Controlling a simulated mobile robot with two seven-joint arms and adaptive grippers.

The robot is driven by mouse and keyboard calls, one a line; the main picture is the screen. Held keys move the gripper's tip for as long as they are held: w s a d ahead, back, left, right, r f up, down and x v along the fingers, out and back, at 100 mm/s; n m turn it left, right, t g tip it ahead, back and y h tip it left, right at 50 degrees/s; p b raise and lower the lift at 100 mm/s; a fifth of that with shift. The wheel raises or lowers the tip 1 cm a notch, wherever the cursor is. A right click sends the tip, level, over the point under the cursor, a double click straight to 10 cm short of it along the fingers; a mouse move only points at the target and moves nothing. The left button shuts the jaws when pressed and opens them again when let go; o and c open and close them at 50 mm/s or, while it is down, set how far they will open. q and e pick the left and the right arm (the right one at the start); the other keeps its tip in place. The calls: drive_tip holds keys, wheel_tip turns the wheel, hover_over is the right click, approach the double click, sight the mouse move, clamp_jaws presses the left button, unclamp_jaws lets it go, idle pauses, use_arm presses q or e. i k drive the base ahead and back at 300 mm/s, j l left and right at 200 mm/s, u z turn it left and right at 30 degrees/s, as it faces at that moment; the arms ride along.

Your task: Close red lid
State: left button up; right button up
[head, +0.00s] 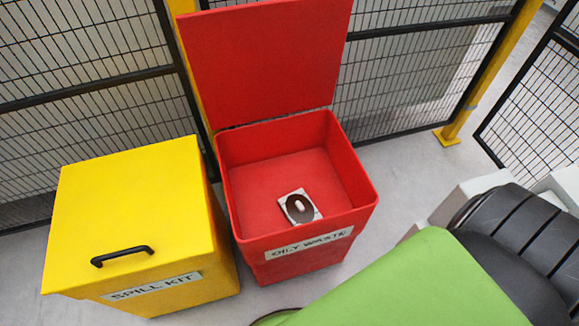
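The red lid (266,62) stands upright, swung open at the back edge of the red bin (310,230). The bin bears the label "OILY WASTE" (309,243) on its front. The bin's top is open, and its inside is visible. On its floor lies a small whitish square item (315,214) with a dark oval and a pale centre. Neither of my grippers shows in the head view.
A closed yellow bin (135,210) labelled "SPILL KIT", with a black handle (122,255), stands left of the red bin. Black mesh fencing (420,80) with yellow posts (490,75) runs behind. Green and black ribbed shapes fill the lower right. Some grey floor (395,185) is clear right of the bin.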

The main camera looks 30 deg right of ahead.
sight(251, 63)
drive_tip(key=z, duration=0.9)
